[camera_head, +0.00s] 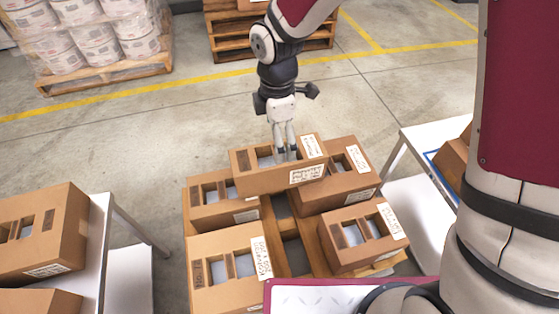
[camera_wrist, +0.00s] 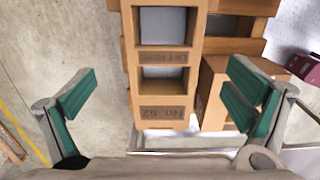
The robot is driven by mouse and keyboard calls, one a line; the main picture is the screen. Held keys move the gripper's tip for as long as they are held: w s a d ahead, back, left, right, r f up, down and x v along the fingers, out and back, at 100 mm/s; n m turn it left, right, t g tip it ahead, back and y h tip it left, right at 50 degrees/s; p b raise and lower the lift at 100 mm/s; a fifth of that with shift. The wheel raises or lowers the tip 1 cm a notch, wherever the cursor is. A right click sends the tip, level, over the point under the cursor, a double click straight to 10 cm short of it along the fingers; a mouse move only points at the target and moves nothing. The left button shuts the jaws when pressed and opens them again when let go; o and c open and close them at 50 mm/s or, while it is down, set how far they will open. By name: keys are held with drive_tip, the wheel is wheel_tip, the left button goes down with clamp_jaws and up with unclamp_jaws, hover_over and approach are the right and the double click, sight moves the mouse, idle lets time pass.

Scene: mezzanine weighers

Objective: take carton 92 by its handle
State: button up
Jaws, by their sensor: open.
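Carton 92 (camera_wrist: 165,113) is a brown carton with its number printed upside down in the wrist view. Its top has two openings with a printed bar (camera_wrist: 163,58) between them, the handle. In the head view this carton (camera_head: 262,184) lies across the top of other cartons, with white labels on it. My gripper (camera_head: 286,157) points down over its top. In the wrist view the green-padded fingers are wide apart, one to each side of the carton in the picture, with nothing between the pads. How high the fingertips are above the bar I cannot tell.
Several similar cartons (camera_head: 223,268) stand around and under it on a wooden pallet. White tables stand at the left (camera_head: 98,245) and right (camera_head: 408,190), with cartons on them. A pallet of wrapped tubs (camera_head: 95,40) is behind, left. The floor between is clear.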

drive_tip(key=f, duration=1)
drive_tip(key=shift+s+b, duration=0.2)
drive_tip(key=shift+b, duration=0.1)
drive_tip(key=c, duration=2)
drive_tip(key=shift+r, duration=0.1)
drive_tip(key=shift+c, duration=0.2)
